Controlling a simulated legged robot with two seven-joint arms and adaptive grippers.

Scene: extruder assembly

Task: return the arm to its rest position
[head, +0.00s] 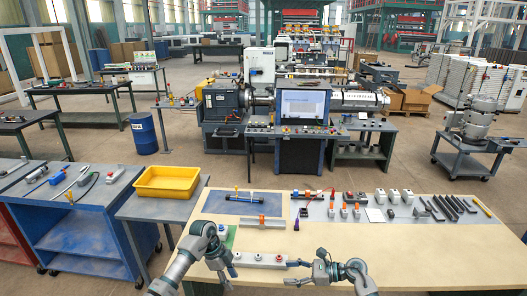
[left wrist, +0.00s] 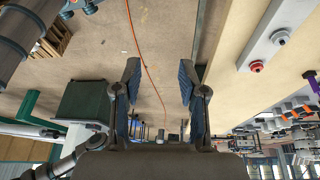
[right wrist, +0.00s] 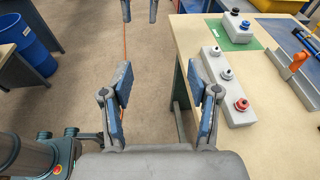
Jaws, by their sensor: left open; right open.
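My left arm comes in from the lower left in the head view, and its gripper (head: 228,268) hangs by the table's front left edge. In the left wrist view my left gripper (left wrist: 160,70) has its fingers spread, with only floor and the table edge behind them. My right gripper (head: 292,275) points left over the table's front edge, with my right arm bent behind it. In the right wrist view my right gripper (right wrist: 164,78) is open and empty. The tips of my left gripper (right wrist: 140,10) show at the top of that view.
A grey button box (head: 262,260) lies on the tabletop (head: 420,245) close to both grippers. A second box (right wrist: 238,27) sits on a green mat. A yellow bin (head: 167,182) stands at the left. Parts line the table's back; its front right is clear.

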